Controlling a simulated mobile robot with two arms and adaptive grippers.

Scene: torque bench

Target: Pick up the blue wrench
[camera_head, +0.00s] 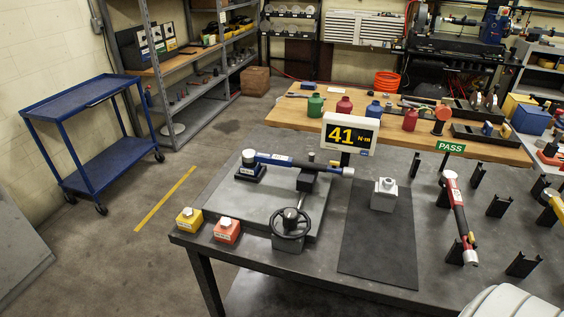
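The blue wrench (285,160) is a torque wrench with a blue middle and a dark and silver right end. Neither of my grippers shows. A pale rounded shape at the bottom right edge looks like a part of my own arm.
A display reading 41 N·m (351,134) stands behind the wrench. A handwheel (291,223) stands in front. Yellow (188,220) and red (227,232) blocks sit front left. A red wrench (457,206) lies on holders at right. A black mat (376,240) holds a grey block (384,197).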

